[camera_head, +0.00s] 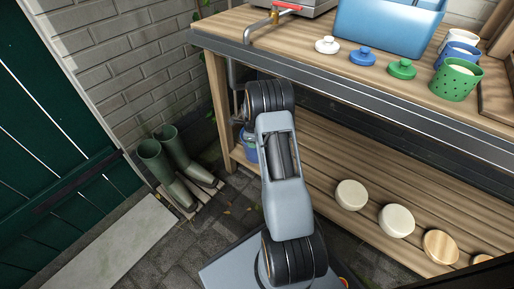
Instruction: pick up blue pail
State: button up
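A blue pail (249,149) shows low by the left end of the bench, at the lower shelf level. My arm covers much of it, so I cannot tell what it rests on. My arm rises from the bottom middle of the picture and bends at a dark joint in front of the bench's left end. My gripper is not visible; it seems hidden behind my own arm links.
The wooden bench (300,45) has a dark front edge. On top are a blue bin (385,28), small lids and a green perforated pot (456,80). Pale discs (397,220) lie on the lower shelf. Green boots (172,160) stand left, by the brick wall. Paving (195,240) is open.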

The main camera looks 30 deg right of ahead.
jog(key=f+b, duration=0.1)
jog(key=f, duration=0.1)
jog(key=f+b, duration=0.1)
jog(key=f, duration=0.1)
jog(key=f+b, duration=0.1)
jog(key=f, duration=0.1)
jog(key=shift+w+d+f, duration=0.15)
jog(key=shift+w+f, duration=0.1)
jog(key=shift+f, duration=0.1)
jog(key=shift+r, duration=0.1)
grip_shut()
jog(key=shift+s, duration=0.15)
dwell(0.6)
